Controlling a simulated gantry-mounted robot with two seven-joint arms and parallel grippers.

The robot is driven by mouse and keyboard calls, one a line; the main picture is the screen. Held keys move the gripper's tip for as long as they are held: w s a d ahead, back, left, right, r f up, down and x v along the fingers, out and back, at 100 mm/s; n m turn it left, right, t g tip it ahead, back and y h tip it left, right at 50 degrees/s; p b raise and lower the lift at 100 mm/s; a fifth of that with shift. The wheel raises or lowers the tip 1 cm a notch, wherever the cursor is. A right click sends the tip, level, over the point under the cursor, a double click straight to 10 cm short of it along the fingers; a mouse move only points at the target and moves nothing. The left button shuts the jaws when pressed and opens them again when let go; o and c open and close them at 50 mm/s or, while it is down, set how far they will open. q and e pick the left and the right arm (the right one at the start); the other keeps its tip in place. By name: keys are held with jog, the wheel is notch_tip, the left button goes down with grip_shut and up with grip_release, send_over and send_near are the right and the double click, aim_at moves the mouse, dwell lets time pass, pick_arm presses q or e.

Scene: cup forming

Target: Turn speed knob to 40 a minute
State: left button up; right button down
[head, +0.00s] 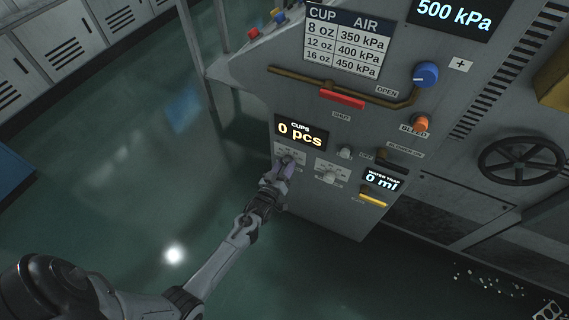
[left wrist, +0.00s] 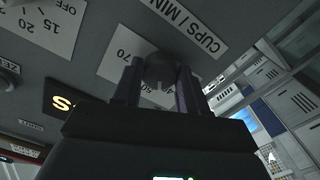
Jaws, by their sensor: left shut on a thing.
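The speed knob (left wrist: 160,68) is a dark round knob on a white scale plate, under a "CUPS / MIN" label in the left wrist view. The plate's figures show upside down; 70 and 50 are legible, others are partly covered. In the head view the knob (head: 287,159) is at the panel's lower left, just below the "0 pcs" display, mostly covered by my gripper. My left gripper (head: 281,167) is shut on this knob, one finger on each side in the left wrist view (left wrist: 159,85). I cannot tell which figure the knob points to.
A second knob (head: 328,177) with its own plate sits close on the right. A small knob (head: 345,152), yellow handle (head: 373,199), red handle (head: 342,99), blue knob (head: 426,74) and orange knob (head: 421,123) are further along the panel. The floor at left is clear.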

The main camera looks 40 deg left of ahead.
pick_arm(q)
jog(key=shift+n+p, duration=0.45)
jog(key=shift+n, duration=0.85)
jog(key=o, duration=1.1)
jog(key=shift+c, duration=0.2)
